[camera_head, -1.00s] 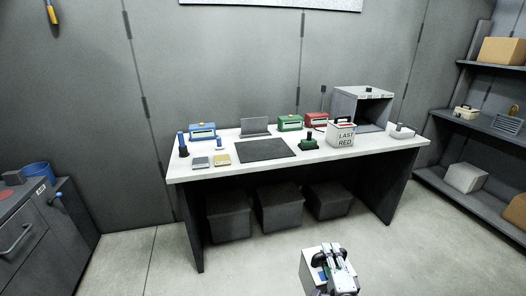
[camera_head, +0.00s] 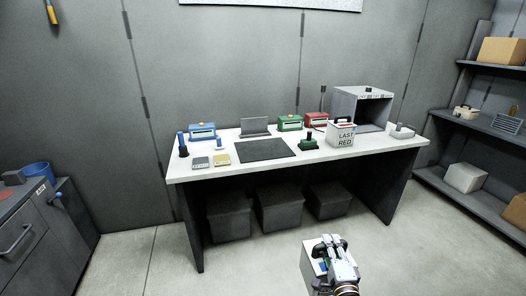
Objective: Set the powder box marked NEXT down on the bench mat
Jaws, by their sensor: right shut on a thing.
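My right gripper (camera_head: 327,246) is at the bottom of the view, in front of the bench and below its top. It is shut on a pale box (camera_head: 308,262), held above the floor. The box's marking cannot be read from here. The dark bench mat (camera_head: 264,149) lies flat on the white bench top, and nothing rests on it. A white box marked LAST RED (camera_head: 341,135) stands on the bench to the right of the mat. My left gripper is not in view.
The bench (camera_head: 300,165) also bears a blue device (camera_head: 202,132), a green one (camera_head: 290,123), a red one (camera_head: 316,120), a small green stand (camera_head: 308,142) and a grey oven (camera_head: 361,107). Bins (camera_head: 279,207) sit underneath. Shelves (camera_head: 470,125) stand at right.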

